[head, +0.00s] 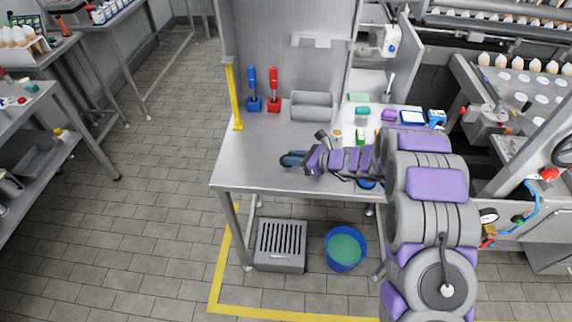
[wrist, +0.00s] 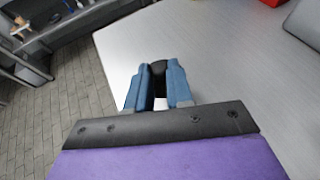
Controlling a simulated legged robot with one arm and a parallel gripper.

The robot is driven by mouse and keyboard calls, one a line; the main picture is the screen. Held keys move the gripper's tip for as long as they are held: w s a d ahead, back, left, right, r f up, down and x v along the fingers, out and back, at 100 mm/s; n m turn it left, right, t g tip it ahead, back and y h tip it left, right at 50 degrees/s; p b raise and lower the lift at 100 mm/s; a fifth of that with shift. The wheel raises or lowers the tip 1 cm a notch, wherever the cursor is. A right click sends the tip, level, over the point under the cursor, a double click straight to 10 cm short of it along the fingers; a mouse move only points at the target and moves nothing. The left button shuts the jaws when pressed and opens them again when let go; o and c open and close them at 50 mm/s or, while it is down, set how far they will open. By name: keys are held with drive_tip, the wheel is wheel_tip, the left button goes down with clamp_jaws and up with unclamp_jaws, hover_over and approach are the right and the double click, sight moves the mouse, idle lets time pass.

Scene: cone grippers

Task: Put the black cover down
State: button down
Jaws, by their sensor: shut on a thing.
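My gripper (head: 287,160) is over the left part of the steel table (head: 255,150), close to its front edge in the head view. In the wrist view, my gripper (wrist: 155,88) has its two blue fingers closed around a small black piece, which looks like the black cover (wrist: 158,70). The piece shows between the fingertips, and its lower part is hidden by the fingers. The table surface (wrist: 215,50) lies below and to the right of the fingers. I cannot tell whether the cover touches it.
A blue tool (head: 253,88) and a red tool (head: 273,88) stand in holders at the back. Small containers crowd the table's right side. A yellow post (head: 236,95) marks the left edge. The table's left front is clear.

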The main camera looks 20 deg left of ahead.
drive_tip(key=shift+a+f, duration=0.1)
drive_tip(key=shift+a, duration=0.85)
drive_tip(key=f+b, duration=0.1)
drive_tip(key=f, duration=0.2)
drive_tip(key=shift+a+f+b, duration=0.15)
drive_tip(key=shift+a+b, duration=0.05)
drive_tip(key=shift+b, duration=0.15)
drive_tip(key=shift+a+f, duration=0.1)
drive_tip(key=shift+a, duration=0.1)
drive_tip(key=c, duration=1)
unclamp_jaws()
drive_tip(key=shift+d, duration=0.1)
drive_tip(key=p+v, duration=0.2)
drive_tip(key=v, duration=1)
